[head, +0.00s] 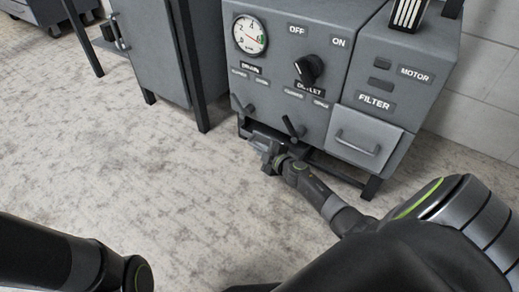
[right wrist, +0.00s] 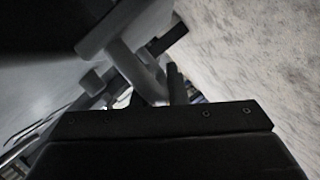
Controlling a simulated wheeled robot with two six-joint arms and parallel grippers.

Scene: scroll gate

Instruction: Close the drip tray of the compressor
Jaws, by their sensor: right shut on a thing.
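The compressor (head: 275,98) is a grey cabinet standing on dark legs. Its drip tray (head: 258,131) is a low grey piece under the cabinet's left front, jutting out a little at the front. My right gripper (head: 270,156) is low at the tray's front and is shut on it; the arm hides part of the tray. In the right wrist view a grey bar-like part (right wrist: 137,70) lies just ahead of the dark gripper body, and the exact contact is too dark to make out. My left gripper is out of view; only part of my left arm shows.
A FILTER drawer (head: 363,138) with a handle sits at the right of the cabinet front. A black lever (head: 293,127) and the OUTLET knob (head: 309,68) stick out above my right gripper. Another grey cabinet (head: 150,45) stands to the left. The floor in front is clear.

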